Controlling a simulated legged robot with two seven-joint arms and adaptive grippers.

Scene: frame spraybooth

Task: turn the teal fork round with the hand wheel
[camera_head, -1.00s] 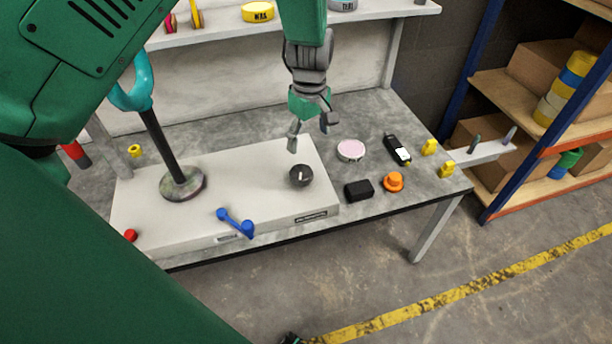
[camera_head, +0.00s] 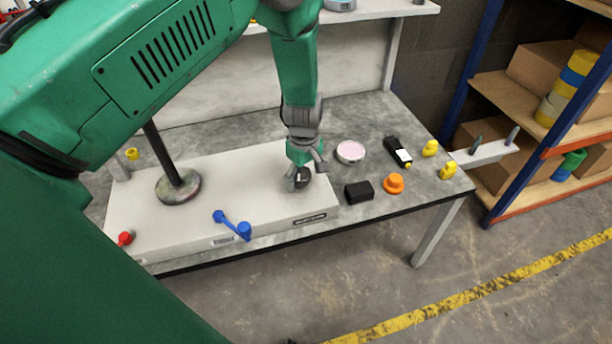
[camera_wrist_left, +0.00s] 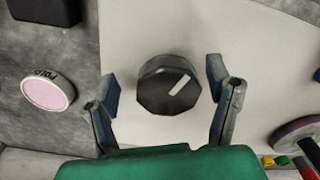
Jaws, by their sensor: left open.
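A dark faceted knob (camera_head: 302,178) with a white mark sits on the pale box (camera_head: 250,200) on the bench. The knob also shows in the wrist view (camera_wrist_left: 168,85). My left gripper (camera_head: 305,172) is open above it, one finger on each side, with gaps between fingers and knob in the wrist view (camera_wrist_left: 163,95). A dark post (camera_head: 165,155) rises from a round base (camera_head: 178,187) on the box. The teal fork at its top is hidden behind my left arm. A blue crank (camera_head: 232,225) lies at the box's front. My right gripper is out of view.
A red button (camera_head: 125,238) is at the box's left front. Right of the box are a pink-topped tin (camera_head: 350,152), a black block (camera_head: 359,192), an orange knob (camera_head: 394,183) and a black handheld device (camera_head: 397,150). A shelf rack (camera_head: 490,90) stands at the right.

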